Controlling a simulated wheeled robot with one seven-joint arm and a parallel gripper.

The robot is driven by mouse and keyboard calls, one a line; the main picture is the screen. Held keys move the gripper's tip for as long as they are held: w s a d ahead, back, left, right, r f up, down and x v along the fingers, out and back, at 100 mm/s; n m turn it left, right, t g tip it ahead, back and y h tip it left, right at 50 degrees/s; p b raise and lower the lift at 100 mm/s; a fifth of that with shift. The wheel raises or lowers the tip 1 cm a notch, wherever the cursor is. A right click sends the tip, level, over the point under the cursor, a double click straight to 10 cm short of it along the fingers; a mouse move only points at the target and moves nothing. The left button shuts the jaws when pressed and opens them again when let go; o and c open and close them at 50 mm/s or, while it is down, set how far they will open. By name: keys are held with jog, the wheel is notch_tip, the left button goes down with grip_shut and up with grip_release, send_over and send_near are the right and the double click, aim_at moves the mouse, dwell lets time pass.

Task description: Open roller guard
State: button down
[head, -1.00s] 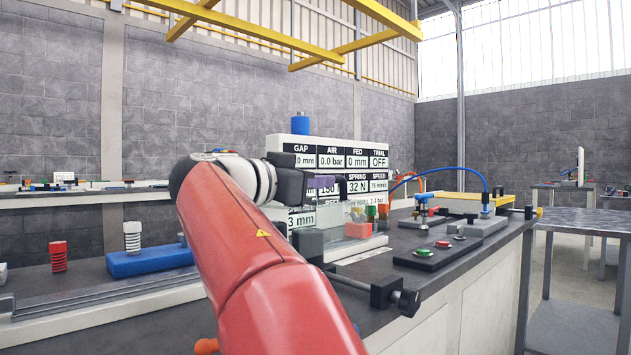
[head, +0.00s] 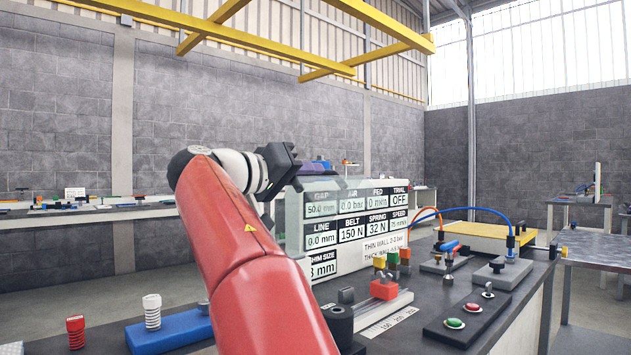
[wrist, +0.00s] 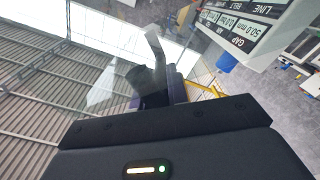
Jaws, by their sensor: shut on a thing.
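The roller guard (head: 294,220) is a clear, see-through panel. In the head view it stands raised in front of the left part of the readout board. My gripper (head: 314,167) is at the panel's upper edge, with purple finger parts showing beyond the dark gripper body. In the wrist view the clear panel (wrist: 108,92) extends out from my gripper (wrist: 165,88). The jaws are shut on a dark, rounded part of the guard, probably its handle (wrist: 137,78). The rollers are hidden behind my arm.
The readout board (head: 350,262) stands right behind the guard; its GAP field reads 50.0 mm. Coloured blocks (head: 384,287), a black button panel (head: 468,318) and hose fittings (head: 510,245) are on the bench to the right. A blue block (head: 170,332) with a white spring lies at left.

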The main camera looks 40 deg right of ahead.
jog(key=shift+w+a+r+n, duration=0.1)
jog(key=shift+w+r+n, duration=0.3)
jog(key=shift+w, duration=0.3)
jog(key=shift+w+r+n, duration=0.3)
jog(key=shift+w+n, duration=0.1)
jog(key=shift+w, duration=0.3)
jog(key=c, duration=1.4)
grip_release()
jog(key=shift+a, duration=0.1)
jog(key=a, duration=0.7)
jog(key=shift+s+a, duration=0.3)
jog(key=shift+a, duration=0.05)
